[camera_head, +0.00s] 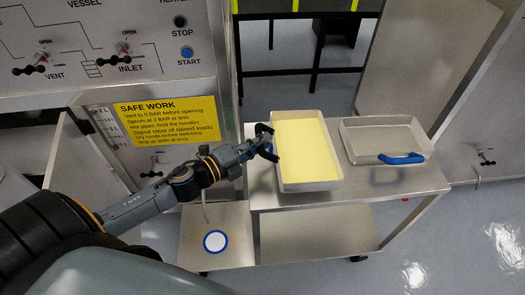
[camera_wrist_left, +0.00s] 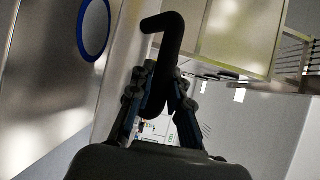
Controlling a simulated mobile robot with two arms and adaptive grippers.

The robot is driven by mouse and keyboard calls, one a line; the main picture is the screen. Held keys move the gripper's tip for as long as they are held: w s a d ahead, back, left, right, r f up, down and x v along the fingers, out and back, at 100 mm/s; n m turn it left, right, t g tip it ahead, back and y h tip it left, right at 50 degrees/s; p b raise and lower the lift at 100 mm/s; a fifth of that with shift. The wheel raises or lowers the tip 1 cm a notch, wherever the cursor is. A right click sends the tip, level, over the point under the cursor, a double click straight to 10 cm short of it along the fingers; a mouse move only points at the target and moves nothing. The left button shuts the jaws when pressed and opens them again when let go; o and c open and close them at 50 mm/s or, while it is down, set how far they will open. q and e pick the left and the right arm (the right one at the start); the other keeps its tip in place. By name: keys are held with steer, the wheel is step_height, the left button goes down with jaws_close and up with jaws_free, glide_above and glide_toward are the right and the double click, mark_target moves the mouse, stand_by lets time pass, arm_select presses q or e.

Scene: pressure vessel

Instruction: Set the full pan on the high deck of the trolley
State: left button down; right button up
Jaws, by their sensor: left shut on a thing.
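The full pan (camera_head: 307,150) is a pale metal tray filled with a flat yellow layer. It lies level at the left part of the trolley's high deck (camera_head: 385,188); I cannot tell whether it rests on the deck or is just above it. My left gripper (camera_head: 267,143) is at the pan's left side, shut on its handle. In the left wrist view, my left gripper's fingers (camera_wrist_left: 160,100) close around a dark bent handle (camera_wrist_left: 163,40). The grip is partly hidden in the head view. My right gripper is not in view.
An empty pan (camera_head: 386,137) with a blue handle (camera_head: 401,159) stands on the right of the high deck. A low plate with a blue-ringed white disc (camera_head: 215,241) is at front left. A yellow safety sign (camera_head: 165,122) is on the vessel panel behind my arm.

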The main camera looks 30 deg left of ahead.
mark_target(274, 146)
arm_select(q)
steer(key=shift+w+f, duration=0.4)
steer(key=shift+w, duration=0.05)
steer(key=shift+f, duration=1.75)
steer(key=c, duration=1.3)
jaws_free()
steer(key=shift+s+a, duration=0.2)
steer(key=shift+s, duration=0.15)
steer(key=shift+b+v, duration=1.1)
steer(key=shift+v, duration=4.5)
